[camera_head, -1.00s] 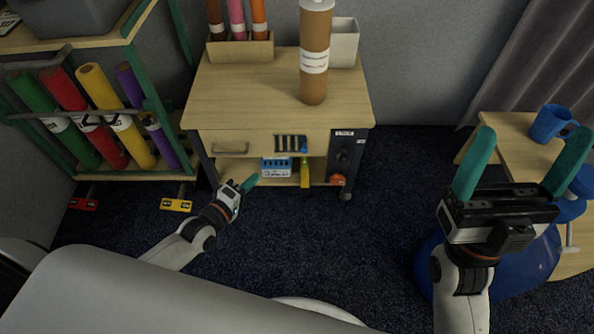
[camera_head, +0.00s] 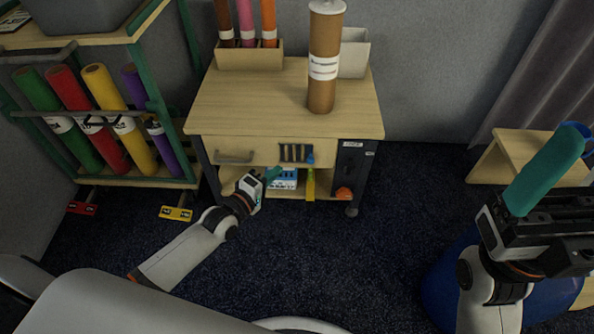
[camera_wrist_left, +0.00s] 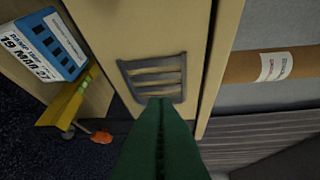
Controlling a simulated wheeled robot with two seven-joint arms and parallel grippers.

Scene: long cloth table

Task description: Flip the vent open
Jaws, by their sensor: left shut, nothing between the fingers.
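My left gripper (camera_head: 273,173) is shut and empty, just below and left of the vent in the head view. In the left wrist view its green fingertips (camera_wrist_left: 160,102) overlap the vent's edge; I cannot tell whether they touch. My right gripper (camera_head: 548,170) is open at the right, one finger outside the frame.
The cabinet (camera_head: 290,105) carries a brown tube (camera_head: 323,75) on top. Its lower shelf holds a blue-and-white box (camera_head: 284,179) and a yellow item (camera_head: 310,185). A rack of coloured rolls (camera_head: 100,120) stands left. Carpet in front is clear.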

